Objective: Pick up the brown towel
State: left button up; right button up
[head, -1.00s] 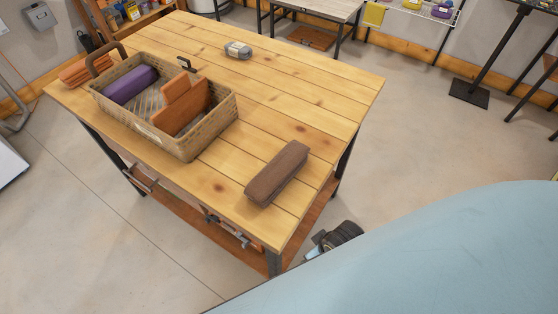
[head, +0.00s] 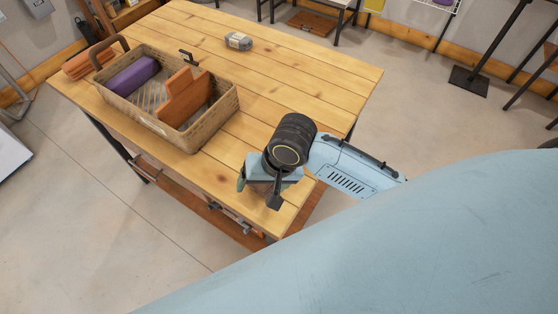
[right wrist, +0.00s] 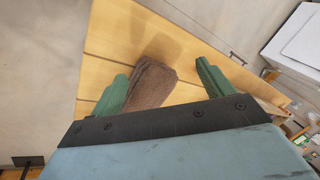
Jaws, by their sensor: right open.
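The brown towel (right wrist: 150,83) is a folded, long bundle lying on the wooden table. In the right wrist view it lies between the two green fingers of my right gripper (right wrist: 160,72), nearer the left finger. Table top shows between the towel and the right finger. In the head view my right gripper (head: 258,190) is over the near right corner of the table and hides nearly all of the towel. The gripper is open and not closed on the towel. My left gripper is not in view.
On the table (head: 300,78) a wicker basket (head: 188,138) holds a purple roll (head: 132,76) and an orange-brown divided piece (head: 184,98). Orange folded cloths (head: 90,60) lie behind its left end. A small grey bundle (head: 238,41) lies at the back. The table's right half is clear.

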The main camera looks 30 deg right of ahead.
jog(key=w+d+r+m, duration=0.1)
jog(key=w+d+r+m+h, duration=0.1)
jog(key=w+r+m, duration=0.1)
jog(key=shift+w+g, duration=0.1)
jog(key=shift+g, duration=0.3)
jog(key=w+d+r+m+g+h, duration=0.1)
jog(key=w+d+r+m+h, duration=0.1)
jog(key=w+d+r+m, duration=0.3)
jog(key=shift+m, duration=0.6)
jog(key=f, duration=0.2)
jog(key=s+f, duration=0.1)
jog(key=f, duration=0.2)
jog(key=s+d+f, duration=0.1)
jog(key=f, duration=0.2)
jog(key=shift+f, duration=0.25)
jog(key=shift+w+a+f, duration=0.15)
jog(key=shift+f, duration=1.25)
jog(key=shift+w+a+f, duration=0.1)
jog(key=shift+f, duration=1.25)
